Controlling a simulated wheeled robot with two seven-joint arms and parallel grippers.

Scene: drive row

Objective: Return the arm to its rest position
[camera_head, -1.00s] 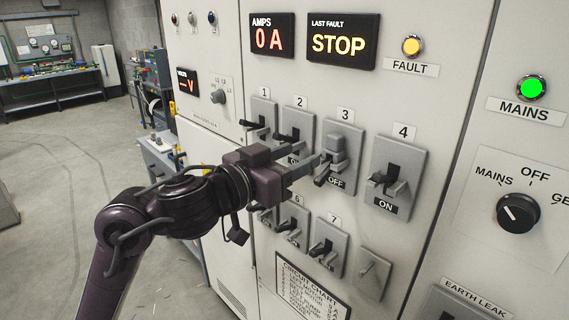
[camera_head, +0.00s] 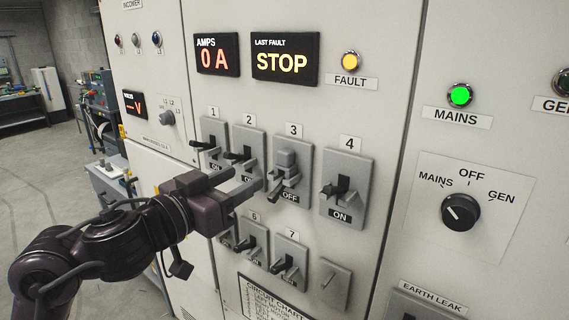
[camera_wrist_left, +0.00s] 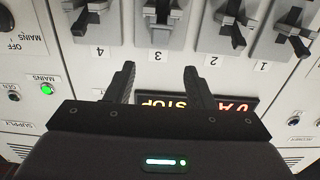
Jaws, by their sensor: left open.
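My left gripper (camera_head: 246,186) is in front of the breaker panel (camera_head: 385,60), its open fingers pointing toward switch 3 (camera_head: 290,178). Switch 3 carries an OFF label. In the left wrist view, the open, empty fingers of my left gripper (camera_wrist_left: 160,78) show with the panel upside down behind them, and switch 3 (camera_wrist_left: 161,20) lies beyond the gap between them. I cannot tell how near the fingertips are to the switch. My right gripper is not in view.
Switch 4 (camera_head: 347,190) reads ON, to the right. Switches 1 (camera_head: 213,148) and 2 (camera_head: 246,155) are on the left. A lower row includes switch 7 (camera_head: 289,262). The rotary selector (camera_head: 461,212) is at the right. Open floor (camera_head: 62,178) lies left.

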